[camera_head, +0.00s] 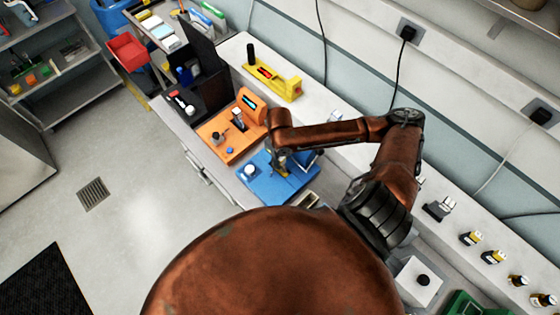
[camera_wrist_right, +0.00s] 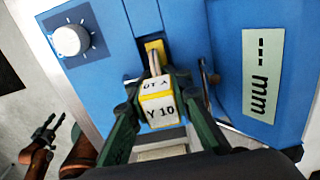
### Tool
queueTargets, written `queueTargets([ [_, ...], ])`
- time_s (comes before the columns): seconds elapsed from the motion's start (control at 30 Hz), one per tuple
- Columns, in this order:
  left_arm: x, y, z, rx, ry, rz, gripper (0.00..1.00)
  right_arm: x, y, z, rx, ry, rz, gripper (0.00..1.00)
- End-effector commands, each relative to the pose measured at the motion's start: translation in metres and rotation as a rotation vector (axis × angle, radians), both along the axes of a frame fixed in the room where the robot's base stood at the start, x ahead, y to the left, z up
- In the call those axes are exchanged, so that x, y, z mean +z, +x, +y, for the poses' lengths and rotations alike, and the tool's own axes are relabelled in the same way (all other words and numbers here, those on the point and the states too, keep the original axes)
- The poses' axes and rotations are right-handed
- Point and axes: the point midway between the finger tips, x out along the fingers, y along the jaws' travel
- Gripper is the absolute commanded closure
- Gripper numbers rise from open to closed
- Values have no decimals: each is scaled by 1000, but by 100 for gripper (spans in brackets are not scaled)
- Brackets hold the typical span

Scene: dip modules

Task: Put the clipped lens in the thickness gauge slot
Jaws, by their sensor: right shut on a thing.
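The blue thickness gauge (camera_head: 262,184) sits on the bench under my right gripper (camera_head: 280,162). In the right wrist view its blue body (camera_wrist_right: 215,45) carries a white knob (camera_wrist_right: 70,40) and a pale "--- mm" display (camera_wrist_right: 263,75). My right gripper (camera_wrist_right: 165,95) is shut on a white and yellow clip (camera_wrist_right: 158,105) marked "Y 10". The clip's thin far end points at a yellow piece (camera_wrist_right: 154,48) in the gauge's dark recess. I cannot make out the lens or tell whether it is in the slot. My left gripper (camera_wrist_right: 50,124) is open and empty, away from the gauge.
An orange device (camera_head: 228,135) stands beside the gauge, with a yellow device (camera_head: 272,78) behind it. A black case (camera_head: 203,85) is at the left end. Several small bottles (camera_head: 493,256) stand along the bench at right.

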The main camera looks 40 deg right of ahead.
Motion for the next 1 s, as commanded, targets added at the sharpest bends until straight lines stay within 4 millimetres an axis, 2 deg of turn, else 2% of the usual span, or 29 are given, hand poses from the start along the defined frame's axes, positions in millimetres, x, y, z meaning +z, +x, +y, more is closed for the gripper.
queueTargets([
  [0.03, 0, 0, 0, 0, 0, 0, 60, -2, 0, 0, 0, 0, 0, 100],
  [0.07, 0, 0, 0, 0, 0, 0, 60, -1, 0, 0, 0, 0, 0, 81],
  [0.33, 0, 0, 0, 0, 0, 0, 60, -1, 0, 0, 0, 0, 0, 63],
  [0.67, 0, -1, 0, 0, 0, 1, 60, 2, 0, 0, 0, 0, 0, 63],
  [0.83, -1, -1, 1, 0, 0, 1, 60, 23, 1, 0, 1, -2, -4, 63],
  [1.0, -2, -1, 1, 0, 1, 2, 60, 60, 2, 0, 1, -3, -5, 63],
])
